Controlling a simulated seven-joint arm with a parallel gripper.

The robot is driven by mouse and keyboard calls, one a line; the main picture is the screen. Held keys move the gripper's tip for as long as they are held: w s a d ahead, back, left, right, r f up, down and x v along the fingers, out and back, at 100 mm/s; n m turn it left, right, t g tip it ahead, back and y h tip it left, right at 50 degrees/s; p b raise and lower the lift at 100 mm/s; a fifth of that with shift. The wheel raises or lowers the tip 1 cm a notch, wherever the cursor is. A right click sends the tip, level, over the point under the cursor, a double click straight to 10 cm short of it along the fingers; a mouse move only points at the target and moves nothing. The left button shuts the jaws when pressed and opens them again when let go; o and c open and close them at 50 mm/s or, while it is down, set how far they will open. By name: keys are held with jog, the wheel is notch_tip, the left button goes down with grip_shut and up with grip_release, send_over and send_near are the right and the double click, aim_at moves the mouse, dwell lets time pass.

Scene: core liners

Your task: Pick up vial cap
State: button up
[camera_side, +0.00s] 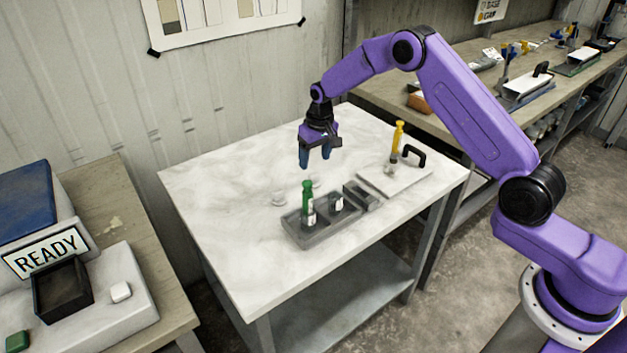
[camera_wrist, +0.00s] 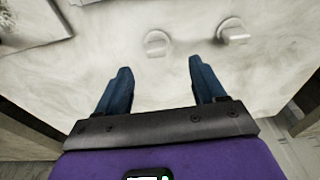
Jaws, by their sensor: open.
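Two small white round caps lie on the pale marble-like table top. In the wrist view, one cap (camera_wrist: 157,42) lies ahead of the space between my fingers, and the other cap (camera_wrist: 232,31) lies farther right. In the side view, one pale cap (camera_side: 278,198) shows faintly left of the grey tray; I cannot make out the second with certainty. My gripper (camera_side: 316,158) hangs above the table, behind the tray, with its blue fingers pointing down. In the wrist view my gripper (camera_wrist: 158,75) is open with nothing between the fingers. Both caps are apart from it.
A grey tray (camera_side: 321,232) holds a green-topped vial (camera_side: 307,197) and a white-labelled vial (camera_side: 337,202). To its right, a pale board (camera_side: 400,183) carries a black handle (camera_side: 414,155) and a yellow-topped item (camera_side: 397,138). The table's left part (camera_side: 220,195) is clear.

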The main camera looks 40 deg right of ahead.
aim_at(314, 174)
jog(key=shift+w+d+f, duration=0.1)
jog(key=shift+w+f, duration=0.15)
jog(key=shift+f, duration=1.05)
jog(key=shift+w+d+f, duration=0.1)
jog(key=shift+w+f, duration=0.15)
jog(key=shift+f, duration=1)
jog(key=shift+w+d+f, duration=0.1)
jog(key=shift+w+f, duration=0.15)
jog(key=shift+f, duration=1.05)
jog(key=c, duration=1.2)
